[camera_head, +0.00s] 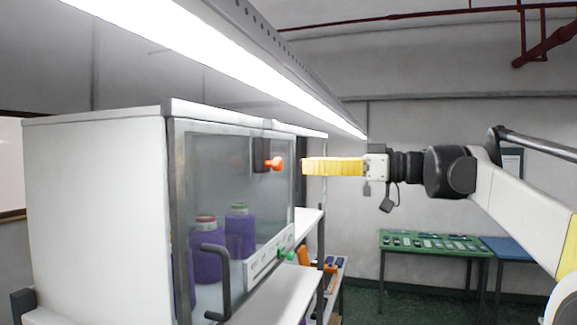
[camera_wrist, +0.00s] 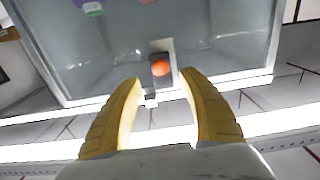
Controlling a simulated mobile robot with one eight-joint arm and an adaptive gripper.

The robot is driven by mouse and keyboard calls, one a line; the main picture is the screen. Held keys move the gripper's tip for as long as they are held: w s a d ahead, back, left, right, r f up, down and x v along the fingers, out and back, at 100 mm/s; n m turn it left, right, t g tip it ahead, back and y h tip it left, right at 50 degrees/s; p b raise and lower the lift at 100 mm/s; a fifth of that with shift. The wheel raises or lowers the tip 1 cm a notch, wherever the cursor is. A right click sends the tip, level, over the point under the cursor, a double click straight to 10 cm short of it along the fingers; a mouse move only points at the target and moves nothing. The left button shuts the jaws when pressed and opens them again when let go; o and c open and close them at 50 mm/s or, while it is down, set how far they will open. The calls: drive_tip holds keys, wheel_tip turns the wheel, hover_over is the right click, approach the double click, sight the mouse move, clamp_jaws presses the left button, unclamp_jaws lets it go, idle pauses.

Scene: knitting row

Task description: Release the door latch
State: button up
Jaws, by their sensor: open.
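The door latch (camera_head: 274,164) has an orange knob on a dark plate, near the top right of the cabinet's glass door (camera_head: 225,200). In the wrist view the orange knob (camera_wrist: 160,67) lies just beyond and between my fingertips. My gripper (camera_head: 304,166) has yellow fingers and is at about the knob's height, just right of it in the head view. In the wrist view my gripper (camera_wrist: 160,85) is open and empty, with its fingers spread on both sides of the knob. A dark door handle (camera_head: 222,285) is at the door's lower part.
Purple yarn cones (camera_head: 207,255) stand behind the glass. A bright light bar (camera_head: 230,55) runs above the cabinet. A green table (camera_head: 384,252) with small parts and a blue table stand at the back right. A cart with orange tools (camera_head: 303,256) is beside the cabinet.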

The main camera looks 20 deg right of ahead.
drive_tip(key=v, duration=0.4)
idle(0.3)
drive_tip(key=s+a+f+m+g+h+b, duration=0.15)
drive_tip(key=s+a+f+b, duration=0.35)
drive_tip(key=f, duration=0.8)
drive_tip(key=s+a+f+m+g+h+b, duration=0.1)
drive_tip(key=a+f+m+h+b, duration=0.35)
drive_tip(key=f, duration=0.85)
drive_tip(key=s+a+f+g+b, duration=0.1)
drive_tip(key=s+a+f+b, duration=0.2)
drive_tip(key=f+b, duration=0.65)
drive_tip(key=s+d+f+m+h+b, duration=0.1)
drive_tip(key=s+f+h+b, duration=0.2)
drive_tip(key=f, duration=1.1)
drive_tip(key=s+d+f+m+h+b, duration=0.1)
drive_tip(key=s+f+b, duration=0.5)
drive_tip(key=f, duration=0.9)
drive_tip(key=s+d+f+m+h+b, duration=0.1)
drive_tip(key=s+f+h+b, duration=0.3)
drive_tip(key=f, duration=1.1)
drive_tip(key=m+b, duration=0.1)
drive_tip(key=b, duration=0.2)
drive_tip(key=shift+s+m+h, duration=0.3)
drive_tip(key=shift+s+m, duration=0.1)
drive_tip(key=shift+f, duration=0.15)
